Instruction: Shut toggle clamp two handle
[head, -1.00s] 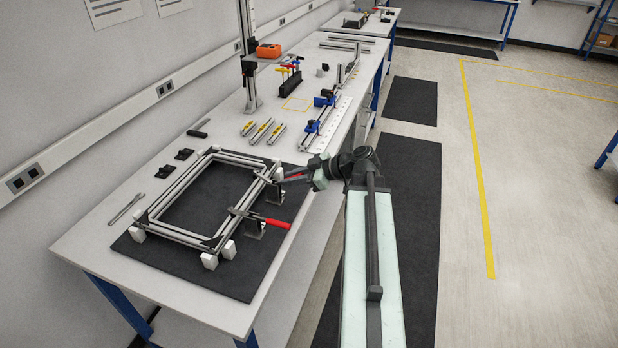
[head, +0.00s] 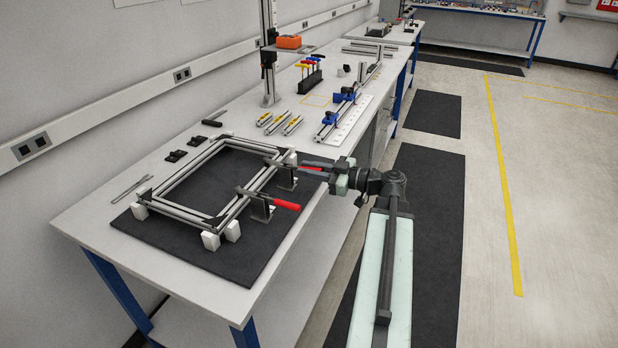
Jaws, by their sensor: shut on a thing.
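Two toggle clamps stand along the right side of an aluminium profile frame (head: 186,212). The near clamp (head: 261,209) has a red handle (head: 287,205) lying low and pointing right, with nothing on it. The far clamp (head: 287,178) also has a red handle (head: 312,169), low and pointing right, partly hidden by my gripper. My gripper (head: 308,166) reaches in from the right at the far clamp and is shut on that handle. The clamp arms reach left onto the frame's right rail. The frame rests on white blocks on a black mat (head: 243,263).
The workbench (head: 85,222) also carries several yellow-marked parts (head: 278,123), hex keys in a black holder (head: 311,78), a rail with blue clamps (head: 340,108), and a vertical post (head: 268,60). Open floor (head: 470,240) lies to the right.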

